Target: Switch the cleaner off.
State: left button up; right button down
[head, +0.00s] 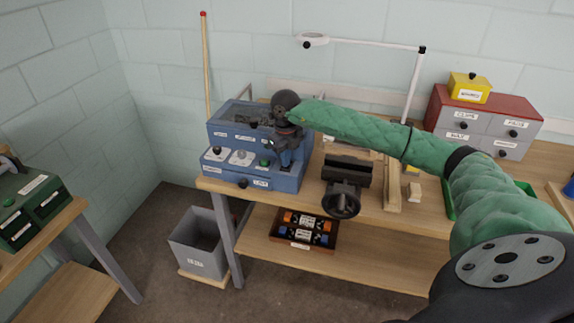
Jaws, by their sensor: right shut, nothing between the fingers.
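The cleaner looks to be the blue box-shaped machine (222,169) on the left end of the workbench. Its sloped front carries a dark knob (217,151), a small pale switch or dial (241,157) and a green button (265,162), with labels too small to read. My right arm, in a green sleeve, reaches across from the right. My right gripper (284,151) is shut and empty, at the right part of the cleaner, close to the green button. I cannot tell whether it touches the cleaner. It hides part of the cleaner's right side. My left gripper is out of view.
A dark vise (346,176) stands on the bench (375,215) just right of the cleaner. A lamp on a white arm (365,44) stands behind. A red-topped drawer cabinet (487,120) is at right.

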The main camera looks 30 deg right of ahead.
jog(key=shift+f, duration=0.35)
jog(key=shift+r, duration=0.15)
jog(key=shift+r+p, duration=0.7)
jog(key=shift+r, duration=2.65)
